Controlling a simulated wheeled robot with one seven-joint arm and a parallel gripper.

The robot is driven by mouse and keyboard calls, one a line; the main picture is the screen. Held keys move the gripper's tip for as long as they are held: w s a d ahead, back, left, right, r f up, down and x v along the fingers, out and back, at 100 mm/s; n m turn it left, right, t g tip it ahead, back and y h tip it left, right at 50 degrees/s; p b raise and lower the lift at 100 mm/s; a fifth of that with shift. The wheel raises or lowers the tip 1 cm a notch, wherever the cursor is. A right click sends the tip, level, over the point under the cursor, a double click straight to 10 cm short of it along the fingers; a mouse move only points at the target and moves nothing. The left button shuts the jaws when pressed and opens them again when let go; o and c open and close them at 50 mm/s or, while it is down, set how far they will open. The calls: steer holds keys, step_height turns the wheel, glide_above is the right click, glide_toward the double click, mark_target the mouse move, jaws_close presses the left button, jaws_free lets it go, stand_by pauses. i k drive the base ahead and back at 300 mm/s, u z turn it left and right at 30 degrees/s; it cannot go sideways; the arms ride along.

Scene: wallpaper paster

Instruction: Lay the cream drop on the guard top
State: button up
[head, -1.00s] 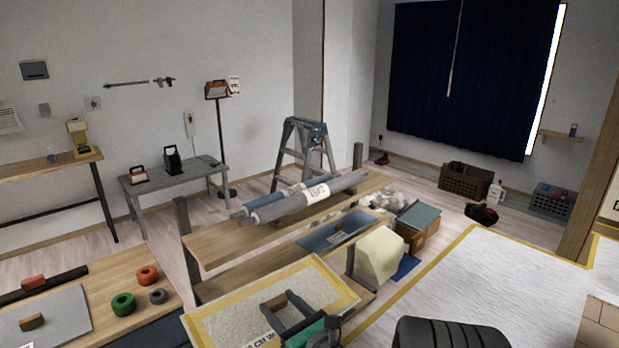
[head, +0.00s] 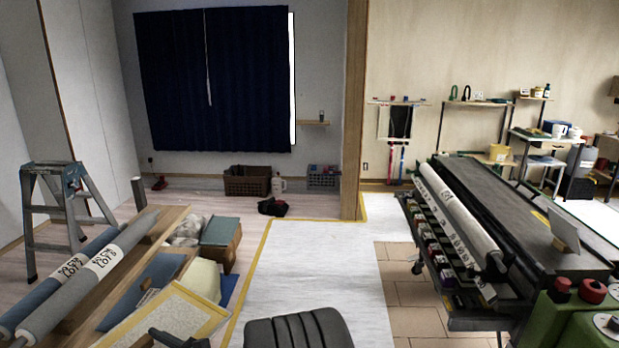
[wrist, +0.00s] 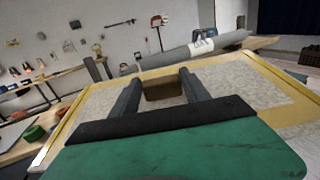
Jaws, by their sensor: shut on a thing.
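In the wrist view my gripper (wrist: 160,84) has its dark fingers on either side of a brown block (wrist: 163,92) on a yellow-edged, speckled cream panel (wrist: 235,83). I take this panel for the cream drop. It also shows in the head view at the bottom left (head: 168,316), held in front of me, partly cut off. Only a dark part of my gripper shows there. The paste machine stands at right in the head view. Its long dark flat top (head: 500,200) may be the guard top; I cannot tell for certain. The panel is well apart from it.
A bench with two labelled rolls (head: 95,262) and a stepladder (head: 62,210) stand at left. A cream sheet (head: 203,278) and a box (head: 222,232) are beyond the panel. A wooden post (head: 354,110) stands behind.

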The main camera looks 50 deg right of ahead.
mark_target(502, 199)
steer(key=z, duration=1.65)
steer(key=i, duration=2.55)
steer(key=z, duration=1.35)
steer(key=i, duration=1)
